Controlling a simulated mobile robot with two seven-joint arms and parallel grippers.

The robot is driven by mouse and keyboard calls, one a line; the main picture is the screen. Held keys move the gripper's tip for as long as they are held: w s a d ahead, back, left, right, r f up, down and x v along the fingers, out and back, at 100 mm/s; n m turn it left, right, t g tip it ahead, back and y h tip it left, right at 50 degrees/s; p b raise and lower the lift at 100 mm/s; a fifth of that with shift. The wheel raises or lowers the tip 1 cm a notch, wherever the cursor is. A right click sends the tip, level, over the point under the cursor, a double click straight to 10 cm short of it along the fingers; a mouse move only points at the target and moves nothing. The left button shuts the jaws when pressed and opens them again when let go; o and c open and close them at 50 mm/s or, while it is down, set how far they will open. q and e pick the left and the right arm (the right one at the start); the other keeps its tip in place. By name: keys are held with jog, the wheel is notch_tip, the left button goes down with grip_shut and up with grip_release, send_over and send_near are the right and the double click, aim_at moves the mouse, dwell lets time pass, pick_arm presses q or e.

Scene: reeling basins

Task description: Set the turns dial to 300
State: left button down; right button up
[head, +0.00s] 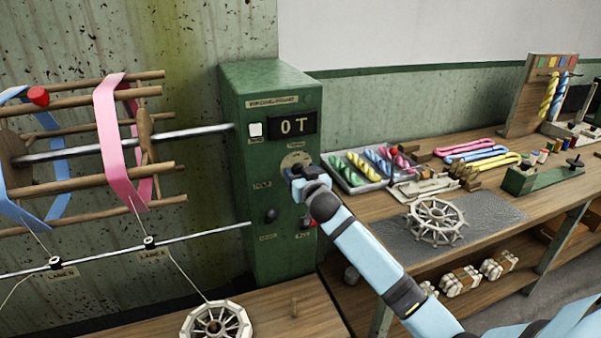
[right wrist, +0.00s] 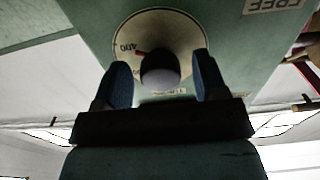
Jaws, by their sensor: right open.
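The turns dial (head: 294,159) is a pale round plate on the front of the green control box (head: 243,112), mostly hidden by my right gripper (head: 297,171) in the head view. In the right wrist view the dial plate (right wrist: 125,36) shows upside down, with a dark round knob (right wrist: 160,68) at its middle. A red pointer mark shows beside the knob, near the number 400. My right gripper (right wrist: 160,82) is open, one blue finger on each side of the knob, with gaps visible. The display (head: 293,125) above the dial reads "0T". My left gripper is out of view.
A white button (head: 256,130) sits left of the display, and a dark knob (head: 271,216) is lower on the box. The wooden bench (head: 385,215) to the right holds a tray of skeins (head: 348,178) and a spoked wheel (head: 436,222). A reel with pink ribbon (head: 113,140) stands left.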

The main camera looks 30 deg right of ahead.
jog(key=shift+w, duration=0.15)
jog(key=shift+c, duration=0.3)
jog(key=c, duration=0.9)
